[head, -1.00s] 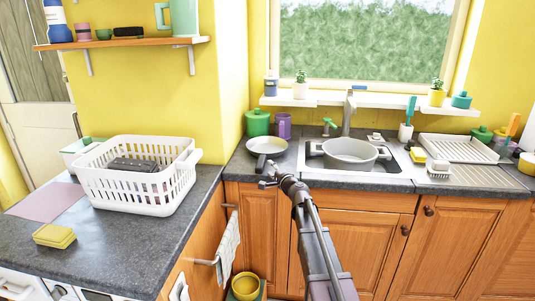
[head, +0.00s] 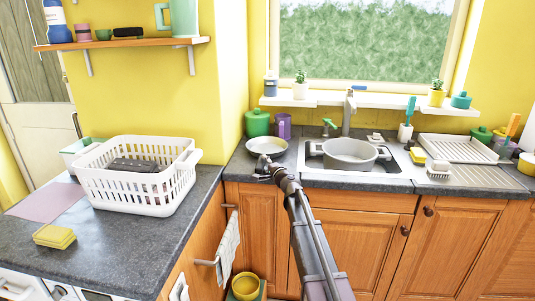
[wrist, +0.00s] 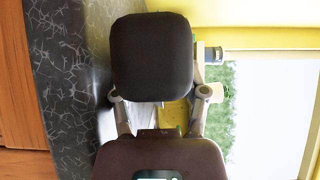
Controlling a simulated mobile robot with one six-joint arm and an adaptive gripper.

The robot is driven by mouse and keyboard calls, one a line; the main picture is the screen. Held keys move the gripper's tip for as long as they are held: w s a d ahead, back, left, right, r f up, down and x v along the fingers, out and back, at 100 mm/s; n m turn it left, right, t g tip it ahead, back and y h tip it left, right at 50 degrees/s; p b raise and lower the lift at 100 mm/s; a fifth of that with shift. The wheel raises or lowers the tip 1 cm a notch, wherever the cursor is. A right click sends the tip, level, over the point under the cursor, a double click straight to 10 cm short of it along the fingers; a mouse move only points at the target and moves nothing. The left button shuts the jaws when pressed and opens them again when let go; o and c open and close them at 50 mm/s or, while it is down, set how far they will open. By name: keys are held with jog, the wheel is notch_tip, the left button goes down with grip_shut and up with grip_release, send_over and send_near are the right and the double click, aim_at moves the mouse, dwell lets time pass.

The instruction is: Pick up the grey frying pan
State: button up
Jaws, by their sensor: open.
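The grey frying pan (head: 267,145) lies on the dark counter in the corner left of the sink, a light grey round pan seen from above. Its handle is hard to make out and may be hidden behind my gripper. My gripper (head: 263,170) is open, just in front of the pan's near side in the head view; whether it touches the pan I cannot tell. In the wrist view my gripper's dark parts (wrist: 152,56) fill the middle, and I cannot make out the pan there.
A grey pot (head: 349,155) with side handles stands in the sink, right of the pan. A green canister (head: 257,123) and a purple mug (head: 283,127) stand behind the pan. A white basket (head: 130,190) stands on the left counter. The counter edge runs below my gripper.

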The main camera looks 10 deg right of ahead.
jog(key=shift+w+a, duration=0.15)
jog(key=shift+w, duration=0.3)
grip_shut()
